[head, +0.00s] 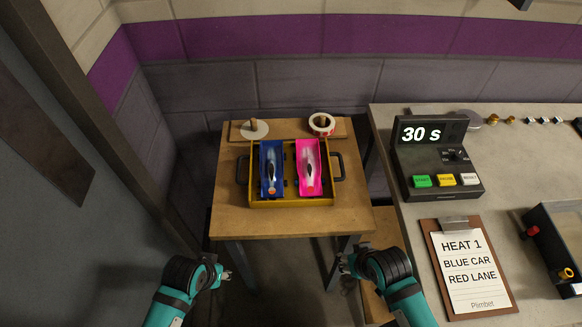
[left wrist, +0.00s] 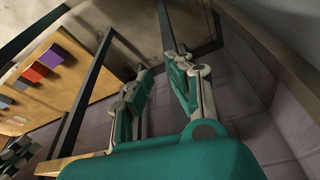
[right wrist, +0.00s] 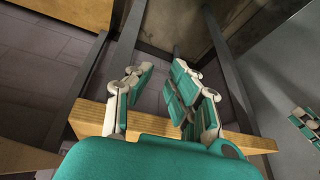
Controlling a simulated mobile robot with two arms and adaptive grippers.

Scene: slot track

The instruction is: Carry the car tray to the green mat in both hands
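The yellow car tray (head: 292,203) rests on a small wooden table, with a dark handle on its left (head: 242,169) and right (head: 338,167) side. A blue car (head: 271,171) lies in its left part and a pink car (head: 309,168) in its right part. My left gripper (head: 224,275) is open and empty, in front of the table and below the tray in the picture. My right gripper (head: 345,262) is open and empty, near the table's front right corner. Neither touches the tray. No green mat shows in any view.
The wooden table (head: 230,221) holds a board (head: 285,130) with a white disc and a tape roll behind the tray. At right, a grey bench (head: 390,121) carries a timer (head: 435,155) and a clipboard (head: 468,266). A dark panel stands at left.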

